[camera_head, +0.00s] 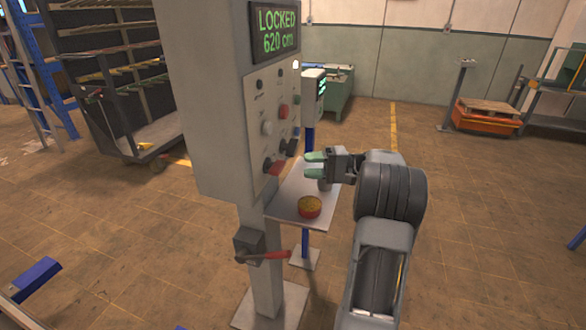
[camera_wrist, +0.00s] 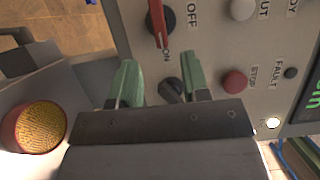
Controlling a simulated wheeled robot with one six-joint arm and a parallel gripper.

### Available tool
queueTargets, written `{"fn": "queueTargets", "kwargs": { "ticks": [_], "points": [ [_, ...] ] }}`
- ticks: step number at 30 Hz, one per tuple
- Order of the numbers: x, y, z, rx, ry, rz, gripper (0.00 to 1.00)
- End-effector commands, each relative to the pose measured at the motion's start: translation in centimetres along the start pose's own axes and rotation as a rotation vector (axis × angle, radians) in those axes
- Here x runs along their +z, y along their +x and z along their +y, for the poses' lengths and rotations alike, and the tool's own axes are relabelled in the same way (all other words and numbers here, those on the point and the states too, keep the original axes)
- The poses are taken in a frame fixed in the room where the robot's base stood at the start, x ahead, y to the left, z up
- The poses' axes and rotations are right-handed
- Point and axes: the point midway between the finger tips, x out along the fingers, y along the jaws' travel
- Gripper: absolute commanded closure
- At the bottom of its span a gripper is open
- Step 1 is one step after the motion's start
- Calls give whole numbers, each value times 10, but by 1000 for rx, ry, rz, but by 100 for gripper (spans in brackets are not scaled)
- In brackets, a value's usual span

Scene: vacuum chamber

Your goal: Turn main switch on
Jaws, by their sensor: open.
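A rotary switch (camera_wrist: 158,22) with a red handle on a black round base sits on the grey control panel, labelled OFF and ON. The handle's lower end lies beside the ON label in the wrist view. It shows low on the panel in the head view (camera_head: 277,168). I read no "main" label. My gripper (camera_head: 314,163) is open with green fingertips, just right of the panel. In the wrist view, my gripper (camera_wrist: 162,82) has a black knob (camera_wrist: 171,90) showing between its fingers. Whether they touch it is unclear. The red switch is outside the fingers.
The panel has a red STOP button (camera_wrist: 235,81), a white button (camera_wrist: 242,9) and a display (camera_head: 275,30) reading LOCKED 620 cm. A red-rimmed round container (camera_head: 309,207) stands on a small shelf (camera_head: 288,201) below my gripper. A red-handled lever (camera_head: 265,256) juts from the post.

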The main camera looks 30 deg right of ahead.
Motion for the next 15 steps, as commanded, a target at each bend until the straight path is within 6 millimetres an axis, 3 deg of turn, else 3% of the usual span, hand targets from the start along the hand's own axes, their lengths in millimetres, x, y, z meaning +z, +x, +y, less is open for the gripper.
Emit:
{"fn": "queueTargets", "kwargs": {
  "ticks": [6,15],
  "points": [
    [0,-32,1,0,0,2,57],
    [0,-47,0,0,0,0,57]
  ]
}}
